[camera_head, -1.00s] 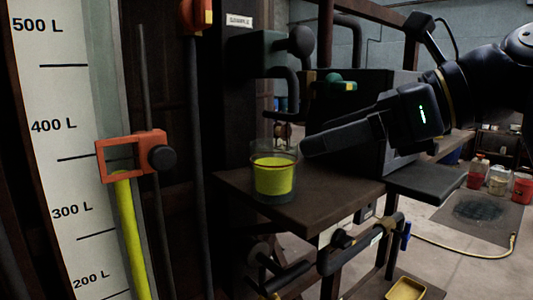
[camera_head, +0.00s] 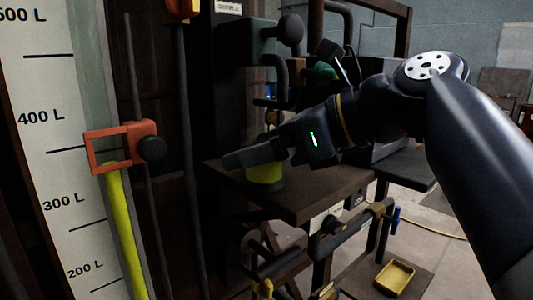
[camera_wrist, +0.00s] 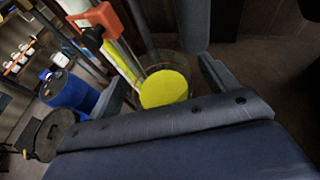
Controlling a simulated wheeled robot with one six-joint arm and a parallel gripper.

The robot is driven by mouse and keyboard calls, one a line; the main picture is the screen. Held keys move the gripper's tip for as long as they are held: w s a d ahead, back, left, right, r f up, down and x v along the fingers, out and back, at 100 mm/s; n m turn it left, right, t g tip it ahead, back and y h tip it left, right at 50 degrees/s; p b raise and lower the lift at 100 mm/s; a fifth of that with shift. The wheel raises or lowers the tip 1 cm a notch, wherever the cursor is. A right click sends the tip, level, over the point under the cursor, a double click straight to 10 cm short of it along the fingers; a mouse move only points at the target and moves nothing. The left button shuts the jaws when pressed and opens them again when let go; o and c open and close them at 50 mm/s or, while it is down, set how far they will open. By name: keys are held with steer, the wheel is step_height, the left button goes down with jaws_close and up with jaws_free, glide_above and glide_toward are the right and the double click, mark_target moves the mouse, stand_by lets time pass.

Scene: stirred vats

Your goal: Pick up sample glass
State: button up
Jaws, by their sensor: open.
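The sample glass (camera_head: 264,173) holds bright yellow liquid and stands upright on the small dark shelf (camera_head: 310,205) in the head view. My gripper (camera_head: 248,158) is in front of it and hides much of the glass. In the wrist view the glass (camera_wrist: 164,84) is seen from above, its yellow liquid a disc. It lies between my gripper's two open fingers (camera_wrist: 163,85). Neither finger is visibly closed on it, and I cannot tell whether either touches it.
A level gauge board (camera_head: 45,150) with litre marks and an orange slider frame (camera_head: 120,147) stands left of the shelf. Pipes and valves are behind and below the shelf. A yellow tray (camera_head: 395,276) sits lower right. A blue drum (camera_wrist: 70,92) shows in the wrist view.

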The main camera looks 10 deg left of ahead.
steer(key=shift+x, duration=0.75)
steer(key=c, duration=1.3)
steer(key=shift+c, duration=0.6)
steer(key=shift+r, duration=0.15)
